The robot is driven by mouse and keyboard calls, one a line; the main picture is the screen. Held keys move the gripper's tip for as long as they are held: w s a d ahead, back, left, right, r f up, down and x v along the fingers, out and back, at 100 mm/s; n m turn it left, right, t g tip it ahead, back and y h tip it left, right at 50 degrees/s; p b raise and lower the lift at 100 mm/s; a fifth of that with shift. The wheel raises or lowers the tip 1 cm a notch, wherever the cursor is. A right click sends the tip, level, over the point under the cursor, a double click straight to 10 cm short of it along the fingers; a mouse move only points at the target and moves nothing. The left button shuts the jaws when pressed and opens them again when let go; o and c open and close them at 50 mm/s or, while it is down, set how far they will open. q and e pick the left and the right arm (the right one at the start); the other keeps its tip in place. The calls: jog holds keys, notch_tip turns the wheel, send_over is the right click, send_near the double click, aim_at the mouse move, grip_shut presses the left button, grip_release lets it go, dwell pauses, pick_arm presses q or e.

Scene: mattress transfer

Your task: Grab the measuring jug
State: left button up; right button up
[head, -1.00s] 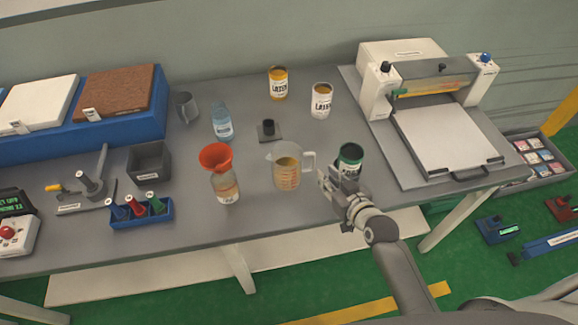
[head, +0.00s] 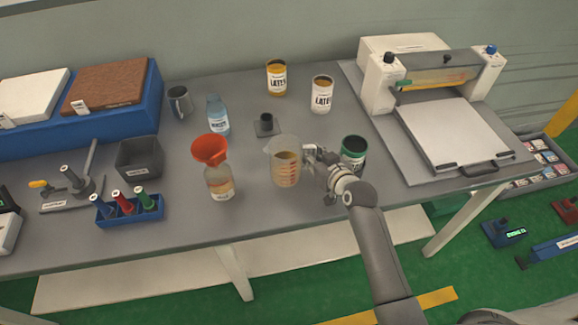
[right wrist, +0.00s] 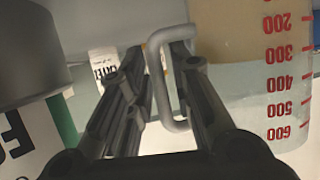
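The measuring jug (head: 285,168) stands upright on the grey table, clear-walled with red markings and tan contents. My right gripper (head: 311,157) is at its right side, by the handle. In the right wrist view, the jug's wall (right wrist: 284,95) with red numbers fills the right side. Its grey handle (right wrist: 161,85) lies between the two fingers of my right gripper (right wrist: 160,65). One finger is on the outer side of the handle, the other in the handle's loop. The fingers are apart, with a gap showing beside the handle. My left gripper is in no view.
A green-rimmed can (head: 354,150) stands close to the right gripper. A bottle with a red funnel (head: 211,150) stands left of the jug. A small dark stand (head: 266,126) is behind it. A press machine (head: 447,125) occupies the table's right end.

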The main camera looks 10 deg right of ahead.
grip_shut()
jog(key=shift+r, duration=0.2)
dwell(0.5)
